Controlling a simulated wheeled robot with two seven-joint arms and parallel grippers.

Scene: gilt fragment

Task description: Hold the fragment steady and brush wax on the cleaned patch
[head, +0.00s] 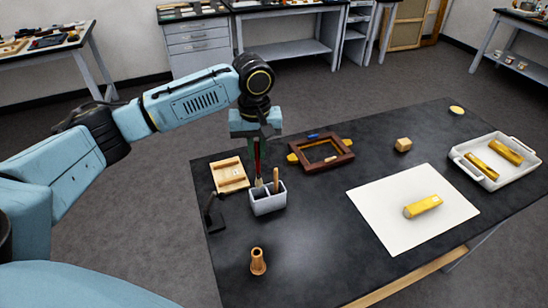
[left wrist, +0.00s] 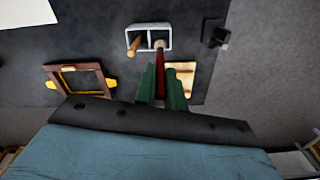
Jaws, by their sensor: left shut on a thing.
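A gilt fragment (head: 422,207), a yellow bar with a pale label near one end, lies on a white sheet (head: 375,205) on the dark table. My left gripper (head: 257,140) points down above a pale two-compartment holder (head: 268,205). It is shut on a red-handled brush (head: 257,165), whose lower end is at the holder's left compartment. How deep it sits there I cannot tell. The left wrist view shows the green fingers (left wrist: 162,85) around the red handle (left wrist: 160,60). A wooden-handled tool (head: 275,181) stands in the other compartment. My right gripper is out of view.
A brown frame with yellow parts (head: 342,158) and a wooden board (head: 218,178) lie near the holder. A white tray (head: 487,185) holds two gilt pieces. The table's front middle is clear.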

